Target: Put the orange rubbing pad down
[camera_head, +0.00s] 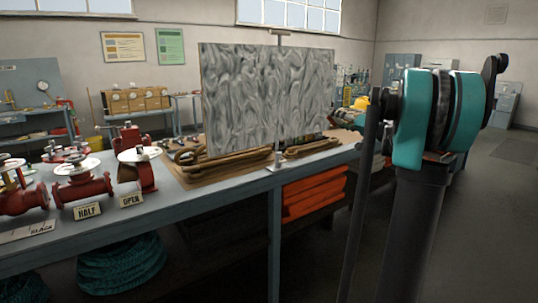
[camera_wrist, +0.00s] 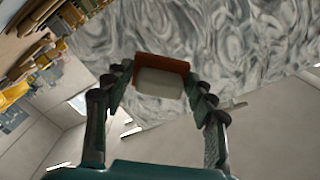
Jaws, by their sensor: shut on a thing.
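In the wrist view my gripper (camera_wrist: 161,85) is shut on the orange rubbing pad (camera_wrist: 162,62). The pad shows an orange-brown layer and a pale grey-white block between the two fingers. Behind it is a grey panel (camera_wrist: 240,40) with a swirled pattern. I cannot tell whether the pad touches the panel. In the head view the panel (camera_head: 265,95) stands upright on the workbench (camera_head: 230,222). My arm fills the right side of that view, and neither the gripper nor the pad can be made out there.
Red valves (camera_head: 78,187) with "HALF" (camera_head: 88,211) and "OPEN" (camera_head: 131,200) cards stand on the bench at left. Orange folded material (camera_head: 314,195) sits under the bench. Open floor lies at right.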

